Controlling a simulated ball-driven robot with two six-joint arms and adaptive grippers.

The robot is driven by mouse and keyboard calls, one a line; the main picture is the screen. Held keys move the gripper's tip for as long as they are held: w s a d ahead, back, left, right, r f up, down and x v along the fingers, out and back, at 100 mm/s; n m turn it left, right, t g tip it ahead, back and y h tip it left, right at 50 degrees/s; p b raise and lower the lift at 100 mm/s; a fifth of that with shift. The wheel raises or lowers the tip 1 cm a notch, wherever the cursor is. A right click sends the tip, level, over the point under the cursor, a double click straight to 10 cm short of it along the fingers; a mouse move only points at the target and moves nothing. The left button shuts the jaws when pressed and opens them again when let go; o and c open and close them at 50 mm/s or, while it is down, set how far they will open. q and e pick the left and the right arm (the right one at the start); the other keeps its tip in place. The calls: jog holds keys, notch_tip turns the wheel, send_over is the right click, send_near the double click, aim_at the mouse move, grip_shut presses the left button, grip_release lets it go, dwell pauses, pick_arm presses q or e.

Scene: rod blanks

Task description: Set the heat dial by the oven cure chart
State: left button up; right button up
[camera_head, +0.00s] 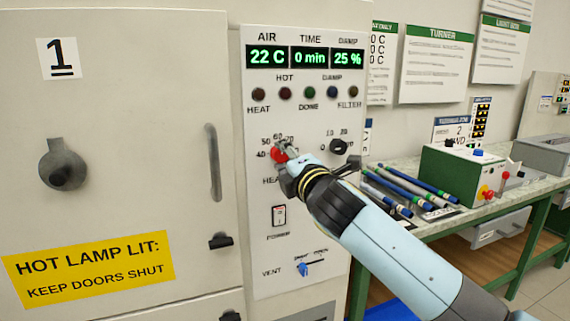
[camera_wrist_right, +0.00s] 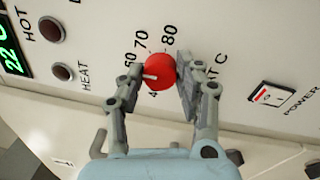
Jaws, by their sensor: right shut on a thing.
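The red heat dial (camera_head: 280,153) is on the oven's control panel (camera_head: 295,190), in the head view partly hidden by my right gripper (camera_head: 286,160). In the right wrist view the red heat dial (camera_wrist_right: 159,72) sits between the two fingers of my right gripper (camera_wrist_right: 160,80), which is shut on it. The dial's pale pointer mark shows on its left side in that view. Numbers including 60, 70 and 80 ring the dial. The display (camera_head: 304,57) reads AIR 22 C, TIME 0 min, DAMP 25 %. My left gripper is not in view.
A black knob (camera_head: 339,146) is right of the heat dial. Below are a power switch (camera_head: 279,215) and a blue vent lever (camera_head: 303,269). The oven door (camera_head: 110,200) is at left. A bench at right holds several rods (camera_head: 405,188) and a green machine (camera_head: 465,172). Wall charts (camera_head: 436,65) hang behind.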

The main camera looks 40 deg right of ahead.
jog(key=m+b, duration=0.1)
jog(key=m, duration=0.1)
jog(key=m+b, duration=0.1)
jog(key=m, duration=0.2)
jog(key=shift+f+h, duration=0.2)
jog(key=shift+h, duration=0.1)
jog(key=m+b, duration=0.1)
jog(key=m, duration=0.3)
jog(key=shift+g, duration=0.3)
jog(key=shift+m, duration=0.3)
jog(key=o, duration=1.1)
jog(key=shift+o, duration=0.2)
jog(key=shift+a, duration=0.1)
jog(key=v, duration=1.2)
